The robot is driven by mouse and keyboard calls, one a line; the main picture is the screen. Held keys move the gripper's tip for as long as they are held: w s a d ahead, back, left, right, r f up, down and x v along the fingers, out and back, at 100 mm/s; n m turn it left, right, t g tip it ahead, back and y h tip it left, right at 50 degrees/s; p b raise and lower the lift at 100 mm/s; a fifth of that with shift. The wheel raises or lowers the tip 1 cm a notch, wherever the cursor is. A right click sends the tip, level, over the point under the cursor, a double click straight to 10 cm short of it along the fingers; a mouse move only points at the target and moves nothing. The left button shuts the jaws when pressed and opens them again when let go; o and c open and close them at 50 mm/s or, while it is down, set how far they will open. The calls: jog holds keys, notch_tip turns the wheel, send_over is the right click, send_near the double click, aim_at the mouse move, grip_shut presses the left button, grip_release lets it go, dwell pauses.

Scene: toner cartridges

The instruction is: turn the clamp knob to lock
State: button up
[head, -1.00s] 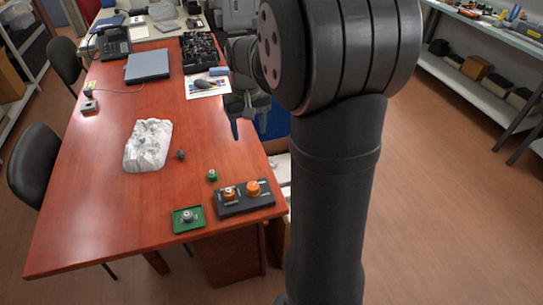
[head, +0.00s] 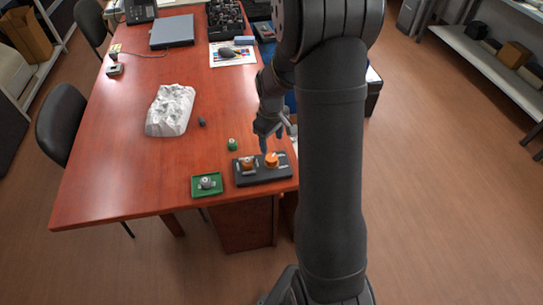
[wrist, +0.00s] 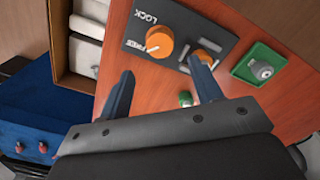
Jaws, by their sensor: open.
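A dark panel (head: 245,180) lies near the table's front right corner and carries two orange knobs. The clamp knob (head: 271,159), the right one in the head view, shows at the left in the wrist view (wrist: 160,40), where LOCK and FREE are printed beside it. A pale mark is on its side toward FREE. The other orange knob (head: 248,164) has a metal piece with it and is partly behind a finger in the wrist view (wrist: 207,56). My gripper (head: 278,136) is open and empty close above the panel; its fingers (wrist: 161,88) are apart, touching neither knob visibly.
A green tray (head: 195,192) with a grey knob-like part (head: 207,182) sits beside the panel. A small green part (head: 232,144), a dark part (head: 202,122) and a white crumpled object (head: 171,108) lie behind. The table's left middle is clear.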

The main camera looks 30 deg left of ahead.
aim_at(271, 157)
notch_tip(271, 157, down, 9)
jog(key=shift+r, duration=0.1)
dwell(0.4)
jog(key=c, duration=1)
